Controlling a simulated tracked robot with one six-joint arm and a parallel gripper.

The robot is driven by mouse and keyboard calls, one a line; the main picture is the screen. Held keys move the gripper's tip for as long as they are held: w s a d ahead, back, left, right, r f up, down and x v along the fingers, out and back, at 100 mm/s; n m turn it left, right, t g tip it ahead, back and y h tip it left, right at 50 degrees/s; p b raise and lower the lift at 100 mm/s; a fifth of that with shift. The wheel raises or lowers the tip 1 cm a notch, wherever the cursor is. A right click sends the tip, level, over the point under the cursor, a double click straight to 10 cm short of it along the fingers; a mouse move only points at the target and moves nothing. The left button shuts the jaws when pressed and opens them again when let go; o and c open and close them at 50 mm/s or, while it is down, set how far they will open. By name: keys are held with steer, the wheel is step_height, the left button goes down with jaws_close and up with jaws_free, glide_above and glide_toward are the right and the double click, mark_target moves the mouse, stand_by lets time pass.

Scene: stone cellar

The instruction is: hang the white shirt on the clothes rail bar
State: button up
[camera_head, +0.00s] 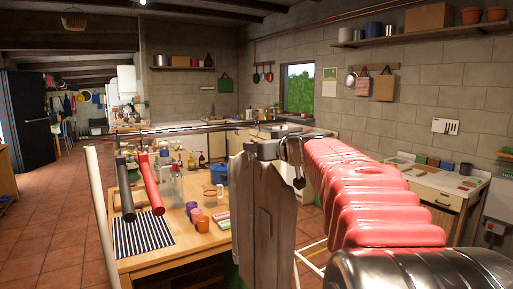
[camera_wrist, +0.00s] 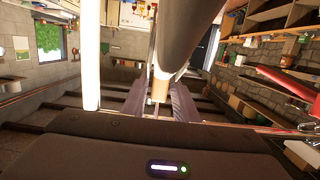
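A long grey-looking garment (camera_head: 262,215), which I take for the shirt, hangs down beneath my gripper (camera_head: 264,150) in the head view. A thin horizontal bar (camera_head: 190,129) runs behind the gripper, and a white post (camera_head: 97,205) stands at left. The post-like white upright also shows in the wrist view (camera_wrist: 91,55).
A wooden table (camera_head: 180,265) with a striped mat (camera_head: 143,234), cups (camera_head: 199,221) and bottles is behind the garment. A counter (camera_head: 440,185) is at right. Tiled floor at left is clear.

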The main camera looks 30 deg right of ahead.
steer(key=shift+o, duration=1.4)
steer(key=shift+f, duration=0.1)
steer(key=shift+s, duration=0.1)
steer(key=s, duration=0.4)
steer(key=s+r, duration=0.1)
steer(key=s, duration=0.4)
steer(key=s+r, duration=0.1)
steer(key=s, duration=0.3)
steer(key=shift+s+a, duration=0.15)
steer(key=shift+s, duration=0.05)
